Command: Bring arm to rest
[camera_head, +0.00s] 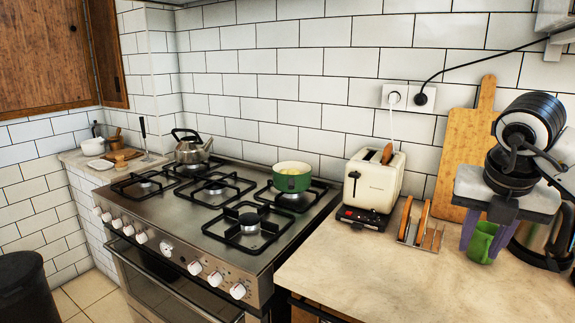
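My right arm comes in from the right edge, with dark round joints and a grey gripper body. My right gripper (486,238) points down over the right end of the counter, its purple fingers apart. A green mug (481,244) shows at the fingers, low near the counter top. Whether the fingers touch the mug, and whether it stands on the counter, I cannot tell. My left gripper is not in view.
A wooden cutting board (462,150) leans on the wall behind my gripper. A steel kettle (541,238) stands close right. A toast rack (421,228) and toaster (374,186) stand left. The counter (420,285) front is clear. The stove (215,225) carries a green pot (292,178).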

